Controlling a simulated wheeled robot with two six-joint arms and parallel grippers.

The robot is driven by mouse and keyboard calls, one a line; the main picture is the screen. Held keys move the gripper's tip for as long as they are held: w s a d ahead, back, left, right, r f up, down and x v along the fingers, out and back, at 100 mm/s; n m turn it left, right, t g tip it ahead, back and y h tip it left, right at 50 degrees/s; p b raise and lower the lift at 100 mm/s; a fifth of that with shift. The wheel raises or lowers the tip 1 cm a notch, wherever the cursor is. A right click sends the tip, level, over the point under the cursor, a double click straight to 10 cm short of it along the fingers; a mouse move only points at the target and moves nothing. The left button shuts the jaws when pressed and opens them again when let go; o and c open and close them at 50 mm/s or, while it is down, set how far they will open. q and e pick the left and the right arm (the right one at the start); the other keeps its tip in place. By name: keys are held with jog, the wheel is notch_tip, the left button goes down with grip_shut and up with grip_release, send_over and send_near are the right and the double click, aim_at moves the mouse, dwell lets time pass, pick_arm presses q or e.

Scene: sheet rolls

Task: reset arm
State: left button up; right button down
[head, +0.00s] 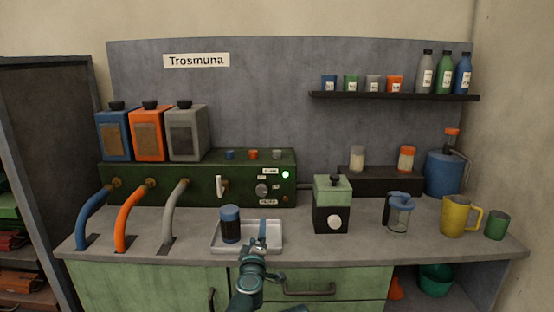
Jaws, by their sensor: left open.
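My left gripper (262,262) is teal and dark. It comes up from the bottom middle of the head view, in front of the counter's edge, just below a white tray (221,248). It is open, and nothing shows held in it. A dark blue jar (230,226) stands upright in the tray on its left side. A slim blue piece (262,230) shows upright over the tray just beyond the gripper; I cannot tell whether they touch. My right gripper is not in view.
A green machine (195,190) with coloured tanks and hoses stands at the back left. A shelf (395,97) holds bottles.

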pick_arm(q)
jog(key=s+d+f+m+g+h, duration=0.4)
jog(key=s+f+m+g+h, duration=0.2)
jog(key=s+f+m+g, duration=0.5)
jog(key=s+a+f+m+g+y, duration=0.2)
jog(key=s+a+f+g+y, duration=0.4)
jog(key=s+a+f, duration=0.65)
jog(key=s+d+r+m+p, duration=0.2)
jog(key=s+d+r+p, duration=0.1)
jog(key=r+p, duration=0.7)
jog(key=s+d+r+m+g+y+p, duration=0.1)
jog(key=s+d+r+p, duration=0.3)
jog(key=r+p, duration=0.5)
notch_tip(320, 180, up, 2)
jog(key=shift+d+r+m+y+p, duration=0.1)
jog(key=shift+d+m+y+p, duration=0.25)
jog(key=shift+d, duration=0.35)
